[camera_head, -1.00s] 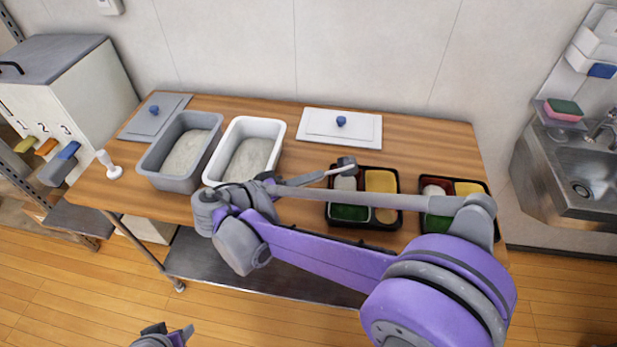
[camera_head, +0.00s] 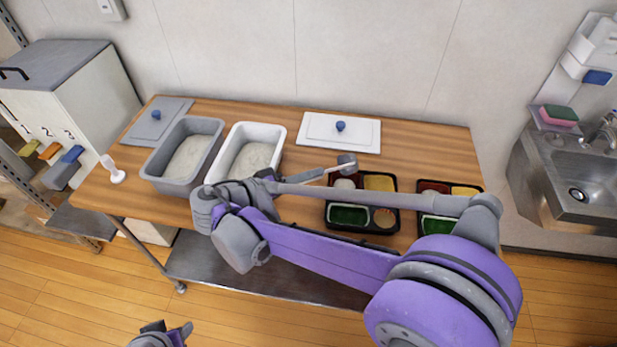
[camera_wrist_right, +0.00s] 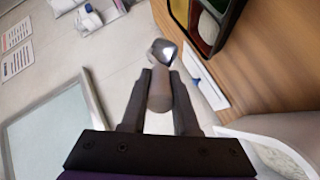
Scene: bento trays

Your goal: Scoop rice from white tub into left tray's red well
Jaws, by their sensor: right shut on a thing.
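My right gripper (camera_head: 268,182) is shut on the handle of a scoop (camera_head: 347,161), whose head is near the far edge of the left tray (camera_head: 328,222). In the right wrist view the handle sits between the fingers (camera_wrist_right: 159,90), with the shiny scoop head (camera_wrist_right: 163,49) beyond. The left tray's red well holds a white lump (camera_head: 345,184), partly hidden by my arm. I cannot tell whether the scoop holds rice. The white tub (camera_head: 276,128), left of the tray, contains rice (camera_head: 250,160). My left gripper (camera_head: 168,331) is low at the picture's bottom edge, its jaws unclear.
A grey tub (camera_head: 152,182) stands left of the white tub. A grey lid (camera_head: 150,125) and a white lid (camera_head: 315,135) lie behind. A second tray (camera_head: 425,231) is at right, partly behind my arm. A white utensil (camera_head: 114,174) is at the table's left end.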

